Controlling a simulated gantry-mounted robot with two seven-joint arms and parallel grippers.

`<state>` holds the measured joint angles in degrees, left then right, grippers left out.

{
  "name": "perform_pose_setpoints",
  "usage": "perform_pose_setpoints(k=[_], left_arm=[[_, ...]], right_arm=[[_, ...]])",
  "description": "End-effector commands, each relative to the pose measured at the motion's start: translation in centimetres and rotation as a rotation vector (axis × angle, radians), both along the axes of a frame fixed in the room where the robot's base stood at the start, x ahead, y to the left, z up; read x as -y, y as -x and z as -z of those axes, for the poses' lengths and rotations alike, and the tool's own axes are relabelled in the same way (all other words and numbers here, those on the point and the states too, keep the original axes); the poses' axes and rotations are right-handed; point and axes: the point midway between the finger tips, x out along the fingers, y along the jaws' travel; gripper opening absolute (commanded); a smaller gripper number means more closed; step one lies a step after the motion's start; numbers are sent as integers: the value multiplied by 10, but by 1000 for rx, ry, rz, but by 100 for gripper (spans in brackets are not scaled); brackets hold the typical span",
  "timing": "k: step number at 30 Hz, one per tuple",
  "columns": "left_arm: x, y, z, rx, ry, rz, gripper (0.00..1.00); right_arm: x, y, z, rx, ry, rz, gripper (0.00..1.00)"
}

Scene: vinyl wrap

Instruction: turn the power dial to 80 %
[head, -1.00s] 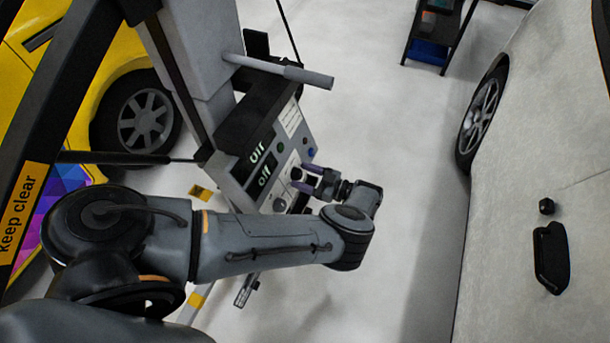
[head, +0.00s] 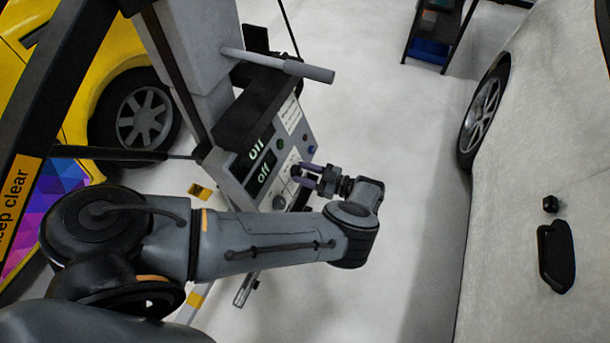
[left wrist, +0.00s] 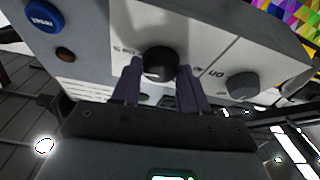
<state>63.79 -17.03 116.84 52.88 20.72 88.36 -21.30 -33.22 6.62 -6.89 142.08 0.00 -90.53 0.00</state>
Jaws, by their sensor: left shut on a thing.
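The control panel (head: 284,154) hangs on a tilted grey stand, with green display digits that seem to read "off" on two lines (head: 262,165). My left gripper (head: 299,178) is at the lower right part of the panel. In the left wrist view its two purple-grey fingers (left wrist: 160,82) stand on either side of a round black dial (left wrist: 160,63) and are shut on it. The dial's label is partly hidden and I cannot read it. A grey knob (left wrist: 243,85) sits to the right, next to the word "on". My right gripper is not in view.
A blue reset button (left wrist: 44,15) and a dark red lamp (left wrist: 65,54) are left of the dial. A grey handle bar (head: 300,71) sticks out above the panel. A white car (head: 545,150) stands at right, a yellow one (head: 75,110) at left.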

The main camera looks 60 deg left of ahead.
Motion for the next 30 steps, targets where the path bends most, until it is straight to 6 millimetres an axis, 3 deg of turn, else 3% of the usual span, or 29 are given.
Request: perform_pose_setpoints(k=[6,15,30], left_arm=[[-1,-2,5,126,-101,-67,13],[-2,-3,2,332,-263,-174,13],[-4,-4,-2,606,-480,-314,13]], right_arm=[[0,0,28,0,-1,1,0],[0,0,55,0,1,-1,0],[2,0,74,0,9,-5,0]])
